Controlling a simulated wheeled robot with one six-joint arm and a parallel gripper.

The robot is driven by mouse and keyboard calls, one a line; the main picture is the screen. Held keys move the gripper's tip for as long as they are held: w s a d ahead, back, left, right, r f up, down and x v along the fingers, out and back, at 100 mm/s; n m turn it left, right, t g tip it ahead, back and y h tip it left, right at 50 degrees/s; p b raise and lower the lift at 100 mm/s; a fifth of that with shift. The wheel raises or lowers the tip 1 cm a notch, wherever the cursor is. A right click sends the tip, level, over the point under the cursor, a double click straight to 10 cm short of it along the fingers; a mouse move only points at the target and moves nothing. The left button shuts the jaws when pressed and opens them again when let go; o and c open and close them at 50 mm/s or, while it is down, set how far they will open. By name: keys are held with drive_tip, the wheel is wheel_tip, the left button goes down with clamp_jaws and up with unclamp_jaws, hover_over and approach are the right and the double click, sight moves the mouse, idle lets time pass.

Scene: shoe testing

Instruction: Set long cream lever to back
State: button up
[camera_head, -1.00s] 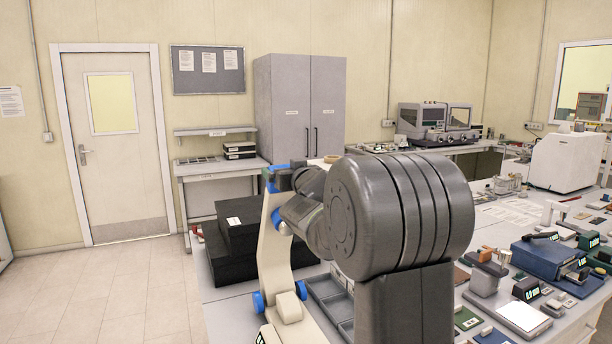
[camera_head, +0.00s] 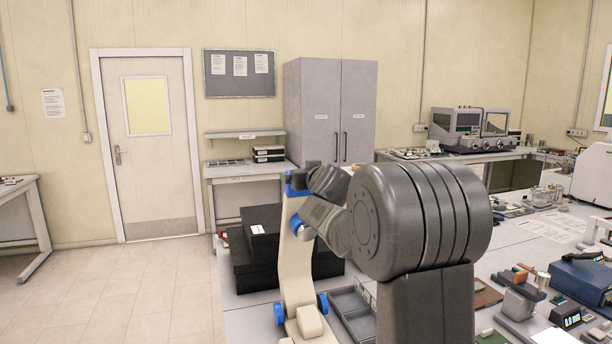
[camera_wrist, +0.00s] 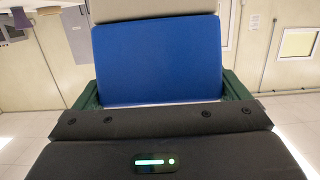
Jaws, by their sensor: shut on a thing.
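In the wrist view my gripper (camera_wrist: 160,105) shows as a dark housing with a green light, green side pieces and a broad blue face. It is shut, and the place where it grips is hidden. A flat cream piece (camera_wrist: 150,9) shows just past the blue face at the top edge; it looks like part of the long cream lever, but only a little of it is visible.
My arm blocks the middle of the head view. A grey tray (camera_head: 352,312) and black boxes (camera_head: 262,226) are beside it. Several small devices, including a blue box (camera_head: 585,283), crowd the bench at the right. Open floor (camera_head: 120,290) lies at the left.

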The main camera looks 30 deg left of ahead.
drive_tip(key=shift+f, duration=0.15)
drive_tip(key=o, duration=1)
drive_tip(key=shift+w, duration=0.1)
drive_tip(key=shift+w+a+f, duration=0.15)
drive_tip(key=shift+w+a, duration=0.1)
drive_tip(key=shift+a, duration=0.15)
drive_tip(key=shift+s+d+r, duration=0.2)
drive_tip(key=shift+s+d, duration=0.1)
drive_tip(key=shift+d, duration=0.1)
drive_tip(key=v, duration=1.2)
drive_tip(key=shift+s+d+f, duration=0.1)
drive_tip(key=shift+s+d, duration=0.2)
drive_tip(key=shift+s, duration=0.05)
drive_tip(key=shift+w+a, duration=0.1)
drive_tip(key=shift+a, duration=0.05)
drive_tip(key=x, duration=1.3)
drive_tip(key=shift+w, duration=0.15)
